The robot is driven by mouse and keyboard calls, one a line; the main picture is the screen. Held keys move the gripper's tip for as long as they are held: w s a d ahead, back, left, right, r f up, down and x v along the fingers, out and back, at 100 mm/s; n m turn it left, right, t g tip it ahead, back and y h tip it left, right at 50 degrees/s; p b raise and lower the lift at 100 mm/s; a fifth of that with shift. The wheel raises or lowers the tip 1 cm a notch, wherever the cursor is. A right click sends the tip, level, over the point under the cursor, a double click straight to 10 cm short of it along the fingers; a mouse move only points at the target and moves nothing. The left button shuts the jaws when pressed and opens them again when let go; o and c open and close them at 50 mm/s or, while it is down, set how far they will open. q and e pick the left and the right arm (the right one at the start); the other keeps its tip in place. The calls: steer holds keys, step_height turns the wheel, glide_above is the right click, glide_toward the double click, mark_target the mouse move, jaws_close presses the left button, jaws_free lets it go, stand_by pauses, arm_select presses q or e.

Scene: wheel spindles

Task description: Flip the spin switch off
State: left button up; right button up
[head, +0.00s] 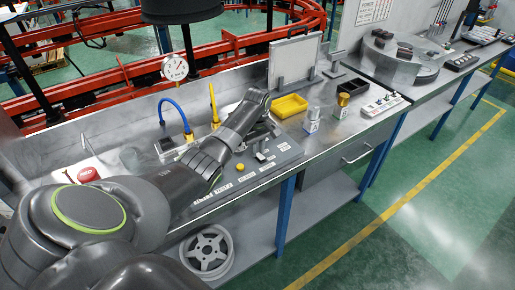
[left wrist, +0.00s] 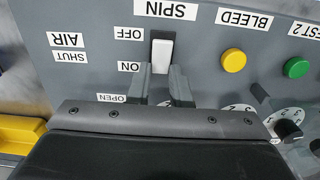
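The spin switch (left wrist: 162,52) is a white rocker on a grey control panel (left wrist: 95,22), seen upside down in the left wrist view. My right gripper is not in view.
A yellow button (left wrist: 233,60), a green button (left wrist: 296,67) and a dial (left wrist: 288,130) are close on the panel. A yellow tray (head: 290,106) and an upright plate (head: 295,60) stand behind. A red button (head: 88,174) is at the left.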

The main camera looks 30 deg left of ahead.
arm_select(q)
jaws_close()
steer(key=shift+r+p, duration=0.1)
steer(key=shift+p, duration=0.25)
steer(key=y+p, duration=0.1)
steer(key=p, duration=0.1)
steer(key=y+p, duration=0.1)
steer(key=p, duration=0.1)
steer(key=shift+s+d+r+t, duration=0.2)
steer(key=shift+d+r+t, duration=0.1)
steer(key=shift+d+t, duration=0.1)
steer(key=shift+d+f+t+y+p, duration=0.2)
steer(key=shift+t+y+p, duration=0.2)
steer(key=shift+y+p, duration=0.5)
steer(key=shift+a, duration=0.1)
steer(key=o, duration=0.7)
jaws_free()
steer(key=shift+o, duration=0.2)
